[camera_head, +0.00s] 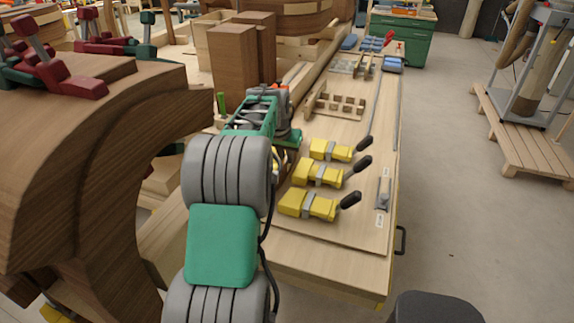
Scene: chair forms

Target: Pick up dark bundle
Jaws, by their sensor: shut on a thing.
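My grey and green arm rises from the bottom of the head view and reaches over the left part of the workbench. My gripper (286,139) is at its far end, partly hidden behind the arm's links. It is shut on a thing. A small dark brown piece (289,163) shows just below it, beside the yellow clamps, and looks like the dark bundle. Most of it is hidden by my arm, and I cannot tell whether it touches the bench.
Yellow clamps (322,172) with black handles lie right of my gripper on the workbench (330,245). A slotted wooden rack (338,104) lies beyond. Tall brown blocks (234,66) stand behind. A large curved wooden form (95,150) fills the left.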

